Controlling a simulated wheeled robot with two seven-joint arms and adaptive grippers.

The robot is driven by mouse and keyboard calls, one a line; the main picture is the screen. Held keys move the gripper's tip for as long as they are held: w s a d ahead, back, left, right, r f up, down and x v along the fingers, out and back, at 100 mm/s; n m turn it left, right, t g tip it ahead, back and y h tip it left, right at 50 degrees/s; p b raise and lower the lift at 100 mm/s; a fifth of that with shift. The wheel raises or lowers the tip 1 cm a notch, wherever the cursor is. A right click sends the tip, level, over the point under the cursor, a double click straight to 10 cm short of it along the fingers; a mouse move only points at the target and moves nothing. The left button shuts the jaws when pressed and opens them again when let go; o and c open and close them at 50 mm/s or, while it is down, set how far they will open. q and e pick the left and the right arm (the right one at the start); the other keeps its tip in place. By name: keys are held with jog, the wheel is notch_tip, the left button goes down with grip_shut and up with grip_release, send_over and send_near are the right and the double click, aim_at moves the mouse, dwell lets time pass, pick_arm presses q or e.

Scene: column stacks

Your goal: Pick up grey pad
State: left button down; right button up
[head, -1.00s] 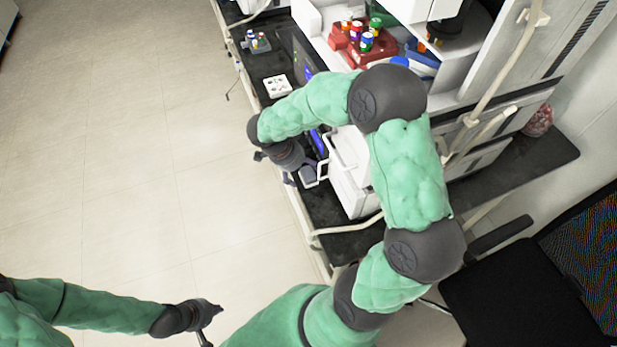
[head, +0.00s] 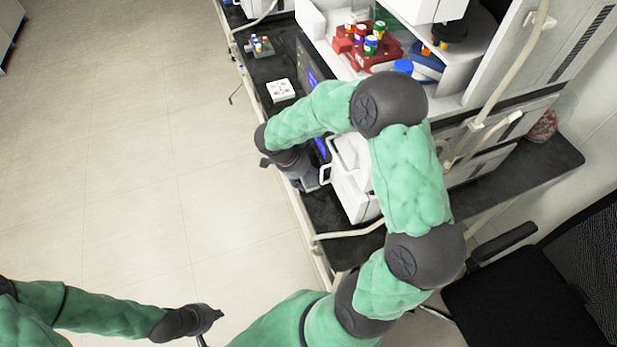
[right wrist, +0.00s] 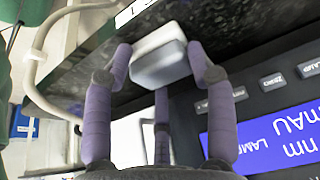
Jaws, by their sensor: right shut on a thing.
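The pale grey pad (right wrist: 160,58) is a small rounded block between the purple fingers of my right gripper (right wrist: 160,75) in the right wrist view. The gripper is shut on it, with a finger on either side and a third one below it in the picture. The dark bench surface lies close by the pad. In the head view my right gripper (head: 308,184) is at the bench's front edge, and the pad cannot be made out there. My left gripper (head: 207,322) is low at the left over the floor, far from the bench; its fingers are not clear.
An instrument with a blue screen (right wrist: 262,138) stands beside my right gripper. A white box with a handle (head: 350,180) is just right of it. A white tray (head: 281,90) and a red rack (head: 362,58) with colored vials lie further back. A black chair (head: 520,290) stands at lower right.

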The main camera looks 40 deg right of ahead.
aim_at(312, 176)
jog(key=shift+r, duration=0.55)
notch_tip(312, 176, up, 2)
jog(key=shift+r+p, duration=0.25)
jog(key=shift+p, duration=0.6)
jog(key=w+a+r+p, duration=0.4)
jog(key=w+a+r, duration=0.5)
jog(key=w+a, duration=0.1)
jog(key=shift+r, duration=0.2)
